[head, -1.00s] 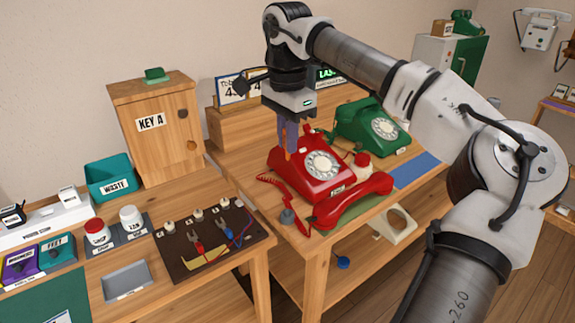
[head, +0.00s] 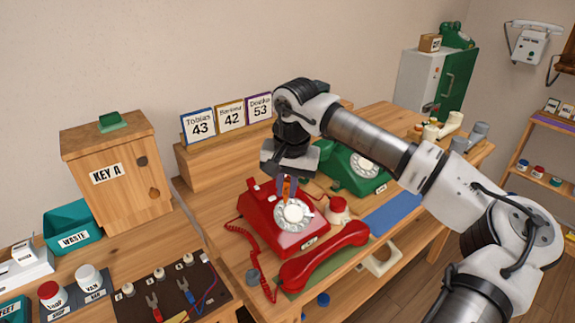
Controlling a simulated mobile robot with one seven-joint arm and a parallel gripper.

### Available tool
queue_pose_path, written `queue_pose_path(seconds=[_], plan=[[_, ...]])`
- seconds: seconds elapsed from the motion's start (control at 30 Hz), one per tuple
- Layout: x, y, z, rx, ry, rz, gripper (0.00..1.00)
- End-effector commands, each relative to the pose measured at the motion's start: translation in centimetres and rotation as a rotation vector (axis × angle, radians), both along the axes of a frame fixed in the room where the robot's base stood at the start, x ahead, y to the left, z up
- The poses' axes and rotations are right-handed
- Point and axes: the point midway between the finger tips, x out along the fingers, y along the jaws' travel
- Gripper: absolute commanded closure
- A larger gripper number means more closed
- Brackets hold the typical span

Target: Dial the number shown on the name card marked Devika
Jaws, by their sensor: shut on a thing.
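The name card with purple edging (head: 260,108) stands on a wooden block at the back; it appears to read Devika, with 53. The red dial phone (head: 262,225) sits on the table with its pale round dial (head: 293,214) facing up. Its red handset (head: 324,254) lies off the cradle, in front of the phone. My gripper (head: 287,190) is shut on a slim orange thing (head: 287,187), pointing down over the back edge of the dial. I cannot tell whether its tip touches the dial. The dial's numbers are too small to read.
Cards Tobias 43 (head: 199,124) and another with 42 (head: 231,116) stand left of the purple card. A green dial phone (head: 352,168) is behind right. A red-topped jar (head: 338,209) stands close to the red phone's right. A blue mat (head: 396,211) is bare.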

Motion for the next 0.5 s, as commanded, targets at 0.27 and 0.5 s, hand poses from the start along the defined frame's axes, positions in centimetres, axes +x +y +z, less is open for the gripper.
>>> queue_pose_path(seconds=[0.27,0.5], plan=[[-0.2,0.3,-0.8,0.007,-0.018,0.061,1.0],[0.4,0.7,-2.5,0.006,-0.016,0.06,1.0]])
